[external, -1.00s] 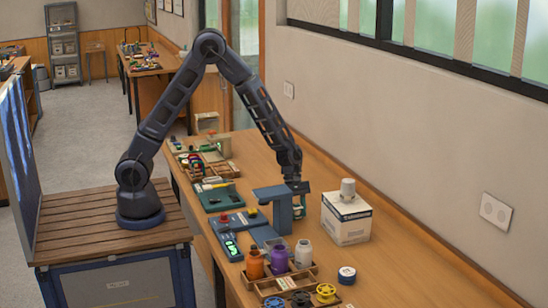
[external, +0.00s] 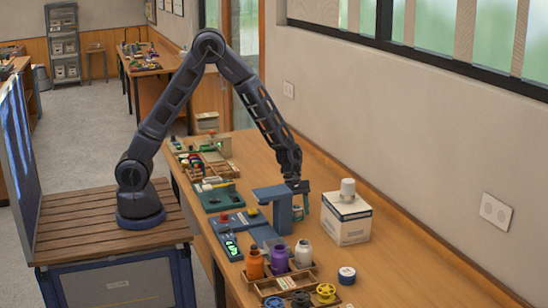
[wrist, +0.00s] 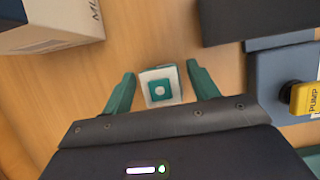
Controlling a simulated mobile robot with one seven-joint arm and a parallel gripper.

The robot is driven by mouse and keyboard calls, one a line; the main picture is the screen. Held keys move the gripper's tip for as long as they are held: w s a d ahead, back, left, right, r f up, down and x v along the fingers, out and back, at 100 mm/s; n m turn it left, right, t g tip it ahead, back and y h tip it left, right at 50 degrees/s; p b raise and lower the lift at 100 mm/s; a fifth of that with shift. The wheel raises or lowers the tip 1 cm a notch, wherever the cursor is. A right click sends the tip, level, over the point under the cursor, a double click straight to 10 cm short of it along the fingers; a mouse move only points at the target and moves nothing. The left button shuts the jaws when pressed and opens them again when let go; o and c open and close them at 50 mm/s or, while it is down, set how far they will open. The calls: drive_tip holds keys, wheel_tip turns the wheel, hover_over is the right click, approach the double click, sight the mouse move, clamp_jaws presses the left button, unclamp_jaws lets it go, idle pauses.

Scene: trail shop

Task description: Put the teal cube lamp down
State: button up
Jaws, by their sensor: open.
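In the external view my gripper (external: 301,197) is low over the bench, just right of a blue-grey stand (external: 273,208). The lamp (external: 298,214) is small there and partly hidden by the stand.
A white box (external: 346,220) with a pale object on top stands to the right. Bottles in a wooden tray (external: 262,284) are in front. A yellow pump button (wrist: 304,98) on a blue-grey device is right in the wrist view. The bench (external: 400,270) at the front right is mostly clear.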

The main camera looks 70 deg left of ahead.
drive_tip(key=s+a+r+m, duration=0.2)
drive_tip(key=a+r, duration=0.1)
drive_tip(key=r, duration=0.4)
drive_tip(key=s+a+r+m+t, duration=0.1)
drive_tip(key=s+a+r, duration=0.15)
drive_tip(key=r, duration=0.45)
drive_tip(key=s+a+r+m, duration=0.2)
drive_tip(key=a+r, duration=0.2)
drive_tip(key=r, duration=0.3)
drive_tip(key=s+a+r+m+t+y, duration=0.1)
drive_tip(key=s+a+r+m, duration=0.3)
drive_tip(key=s, duration=0.4)
drive_tip(key=s+a+r+m+t+y, duration=0.1)
drive_tip(key=s+a+r+m, duration=0.3)
drive_tip(key=s, duration=0.5)
drive_tip(key=s+a+r+m+t+y, duration=0.1)
drive_tip(key=s+a+r+m, duration=0.3)
drive_tip(key=s, duration=0.4)
drive_tip(key=shift+s+a+m+t+y, duration=0.3)
drive_tip(key=shift+a+m+y, duration=0.3)
drive_tip(key=shift+a, duration=0.65)
